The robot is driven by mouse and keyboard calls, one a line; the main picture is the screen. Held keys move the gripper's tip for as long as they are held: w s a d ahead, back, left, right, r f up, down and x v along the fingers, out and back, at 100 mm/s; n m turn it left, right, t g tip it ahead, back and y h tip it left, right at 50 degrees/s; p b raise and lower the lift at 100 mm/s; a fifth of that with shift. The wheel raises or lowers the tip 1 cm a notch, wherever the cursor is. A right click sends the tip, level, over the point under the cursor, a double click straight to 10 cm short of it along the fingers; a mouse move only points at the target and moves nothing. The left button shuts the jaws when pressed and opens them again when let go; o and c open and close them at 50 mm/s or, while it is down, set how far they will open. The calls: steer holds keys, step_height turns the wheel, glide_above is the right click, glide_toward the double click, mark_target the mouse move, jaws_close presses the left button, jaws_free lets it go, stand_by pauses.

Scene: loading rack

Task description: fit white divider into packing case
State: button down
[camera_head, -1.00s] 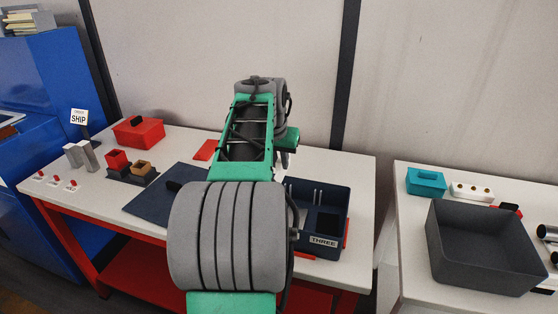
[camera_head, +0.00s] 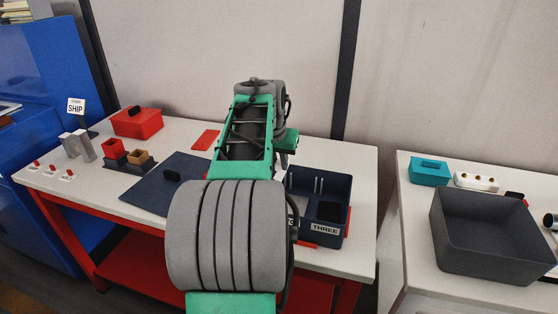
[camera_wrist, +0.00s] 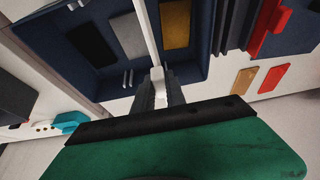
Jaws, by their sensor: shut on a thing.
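The white divider (camera_wrist: 147,32) is a thin white strip with a small tab at its near end, seen nearly edge-on in the wrist view. My gripper (camera_wrist: 160,88) is shut on that near end. I cannot tell whether the divider touches the case. In the head view the open case (camera_head: 346,192), labelled THREE, is partly behind my arm, which hides the divider and gripper.
A dark blue panel with a black handle (camera_head: 150,192) lies left of my arm. A red box (camera_head: 138,124), small red and brown blocks and grey metal blocks stand farther left. A grey bin (camera_head: 485,262) and teal box (camera_head: 430,173) occupy the right table, across a gap.

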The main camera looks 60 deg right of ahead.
steer(key=shift+f+b, duration=2.45)
steer(key=shift+f, duration=1.2)
steer(key=c, duration=1.3)
jaws_free()
